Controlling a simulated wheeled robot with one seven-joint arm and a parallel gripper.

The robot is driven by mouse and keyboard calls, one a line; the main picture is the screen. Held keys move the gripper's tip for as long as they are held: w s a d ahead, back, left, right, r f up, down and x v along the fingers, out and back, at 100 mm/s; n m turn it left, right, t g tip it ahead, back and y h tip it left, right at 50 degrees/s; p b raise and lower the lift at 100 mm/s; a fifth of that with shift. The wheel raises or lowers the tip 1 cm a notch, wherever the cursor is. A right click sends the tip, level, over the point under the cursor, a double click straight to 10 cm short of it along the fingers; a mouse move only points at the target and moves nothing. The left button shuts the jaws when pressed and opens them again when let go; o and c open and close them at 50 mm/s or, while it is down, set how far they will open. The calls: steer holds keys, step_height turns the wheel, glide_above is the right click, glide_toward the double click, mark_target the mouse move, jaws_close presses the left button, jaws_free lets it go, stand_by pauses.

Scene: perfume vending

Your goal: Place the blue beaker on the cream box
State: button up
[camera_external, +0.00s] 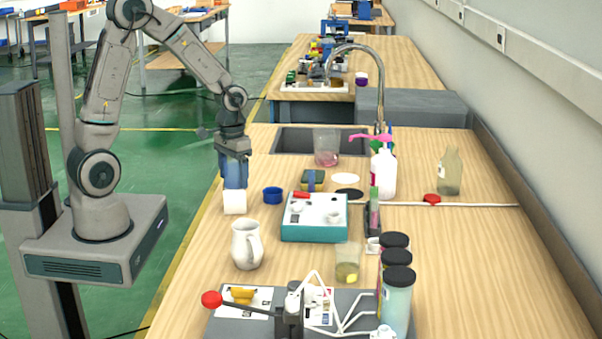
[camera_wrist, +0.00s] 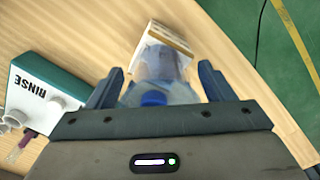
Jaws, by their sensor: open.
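The blue beaker (camera_wrist: 160,92) is see-through and sits between the parted fingers of my gripper (camera_wrist: 161,70) in the wrist view. In the camera_external view the beaker (camera_external: 235,176) is upright under my gripper (camera_external: 235,165), partly covered by its fingers. The cream box (camera_external: 235,203) stands directly below, near the table's left edge; it also shows in the wrist view (camera_wrist: 158,39) past the beaker. The beaker's bottom appears to meet the box top, though the exact contact is hard to see. My gripper is open around the beaker.
A small blue dish (camera_external: 273,195) and a teal-and-white device (camera_external: 314,218) stand right of the box. A white jug (camera_external: 247,245) is nearer the camera. A sink (camera_external: 290,140) lies behind. The wooden tabletop (camera_external: 480,270) is clear at the right.

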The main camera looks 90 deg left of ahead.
steer(key=shift+r, duration=0.1)
step_height(320, 180, up, 12)
steer(key=s+d+m+t, duration=0.1)
steer(key=s+d+m, duration=0.2)
steer(key=d, duration=0.8)
steer(key=s+d+r+m+t, duration=0.1)
steer(key=s+d+m, duration=0.3)
steer(key=d, duration=0.7)
steer(key=shift+s+r+m+t, duration=0.15)
steer(key=shift+r+m+t, duration=0.25)
steer(key=shift+m, duration=0.6)
steer(key=shift+f, duration=0.1)
